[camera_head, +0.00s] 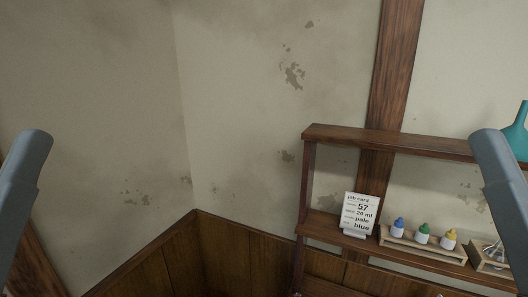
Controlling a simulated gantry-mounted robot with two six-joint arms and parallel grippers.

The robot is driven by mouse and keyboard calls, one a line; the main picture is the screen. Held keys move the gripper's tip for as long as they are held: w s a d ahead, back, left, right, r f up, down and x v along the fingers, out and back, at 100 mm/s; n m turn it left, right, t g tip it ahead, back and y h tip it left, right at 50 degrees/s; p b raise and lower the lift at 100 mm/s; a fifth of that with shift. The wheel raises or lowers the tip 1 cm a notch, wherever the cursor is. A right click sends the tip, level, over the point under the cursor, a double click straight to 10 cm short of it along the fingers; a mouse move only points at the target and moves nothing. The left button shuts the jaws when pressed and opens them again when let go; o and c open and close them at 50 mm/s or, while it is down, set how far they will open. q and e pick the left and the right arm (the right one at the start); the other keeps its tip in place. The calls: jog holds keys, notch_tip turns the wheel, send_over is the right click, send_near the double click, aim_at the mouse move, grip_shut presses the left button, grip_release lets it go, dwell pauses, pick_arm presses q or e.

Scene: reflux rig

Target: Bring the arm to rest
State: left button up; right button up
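A grey link of my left arm (24,190) stands at the left edge of the head view. A matching grey link of my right arm (498,190) stands at the right edge, in front of part of a wooden shelf. Both links rise from the lower part of the picture and are apart from each other. Neither gripper shows in this view, so their fingers and anything they hold are hidden.
The wooden shelf (390,140) against the right wall bears a white job card (358,214) and a rack (428,247) with blue-, green- and yellow-capped bottles. A glass piece in a wooden holder (485,262) and a teal vessel (519,133) are partly hidden. The middle is clear.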

pick_arm(q)
notch_tip(320, 180, up, 17)
jog(key=p, duration=1.3)
pick_arm(e)
notch_tip(320, 180, up, 17)
pick_arm(q)
notch_tip(320, 180, down, 23)
jog(key=b, duration=2.2)
jog(key=shift+b, duration=0.4)
pick_arm(e)
notch_tip(320, 180, down, 23)
